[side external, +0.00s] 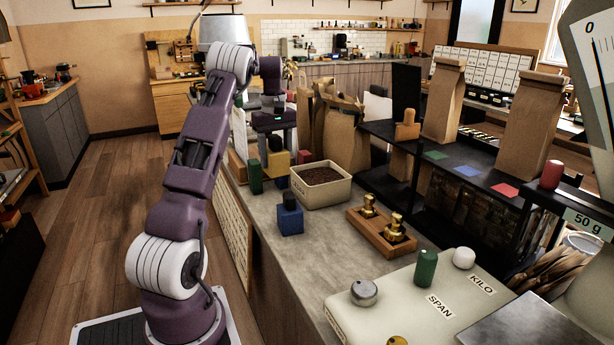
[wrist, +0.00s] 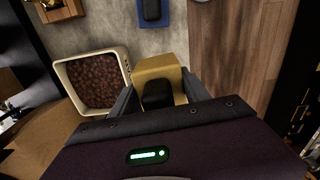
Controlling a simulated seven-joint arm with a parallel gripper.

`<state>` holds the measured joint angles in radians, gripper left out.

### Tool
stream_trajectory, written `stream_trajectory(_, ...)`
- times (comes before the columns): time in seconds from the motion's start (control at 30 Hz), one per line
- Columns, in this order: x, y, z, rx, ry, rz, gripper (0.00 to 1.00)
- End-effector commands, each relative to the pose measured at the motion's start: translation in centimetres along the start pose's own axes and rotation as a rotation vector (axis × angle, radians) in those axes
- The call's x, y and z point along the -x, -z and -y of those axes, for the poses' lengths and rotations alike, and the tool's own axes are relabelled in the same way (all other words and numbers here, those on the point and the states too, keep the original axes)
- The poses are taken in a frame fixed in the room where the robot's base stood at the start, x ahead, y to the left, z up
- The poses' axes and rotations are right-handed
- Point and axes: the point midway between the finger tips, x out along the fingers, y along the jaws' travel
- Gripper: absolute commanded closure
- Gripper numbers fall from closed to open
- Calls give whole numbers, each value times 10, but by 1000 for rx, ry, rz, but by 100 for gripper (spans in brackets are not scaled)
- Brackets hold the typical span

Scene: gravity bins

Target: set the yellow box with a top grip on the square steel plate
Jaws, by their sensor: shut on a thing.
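The yellow box (side external: 279,163) with a black top grip stands upright at the far end of the grey counter, behind the bin of beans. It also shows in the wrist view (wrist: 160,68), with its black grip (wrist: 157,95) between my fingers. My gripper (side external: 273,134) is above the box, pointing down, shut on its grip. I cannot tell whether the box's bottom touches the counter. A square steel plate (side external: 520,322) lies at the near right, on the pale scale, partly cut off by the picture edge.
A blue box (side external: 290,218) and a green box (side external: 254,177) stand near the counter's left edge. The cream bin (side external: 323,201) of beans is close beside the yellow box.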

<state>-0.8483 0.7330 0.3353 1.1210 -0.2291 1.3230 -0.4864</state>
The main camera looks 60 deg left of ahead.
Motion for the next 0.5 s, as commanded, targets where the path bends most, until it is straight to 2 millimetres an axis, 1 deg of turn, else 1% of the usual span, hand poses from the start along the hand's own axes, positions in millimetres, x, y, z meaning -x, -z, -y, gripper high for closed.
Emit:
stream_trajectory(0.03, 15, 2, -1, -1, -4, -7, 100)
stream_trajectory(0.1, 38, 2, -1, -1, -4, -8, 100)
stream_trajectory(0.2, 63, 1, 0, 0, -3, -6, 100)
stream_trajectory(0.4, 90, 1, 0, 0, -1, -5, 100)
stream_trajectory(0.5, 89, -15, -15, -4, 0, 0, 100)
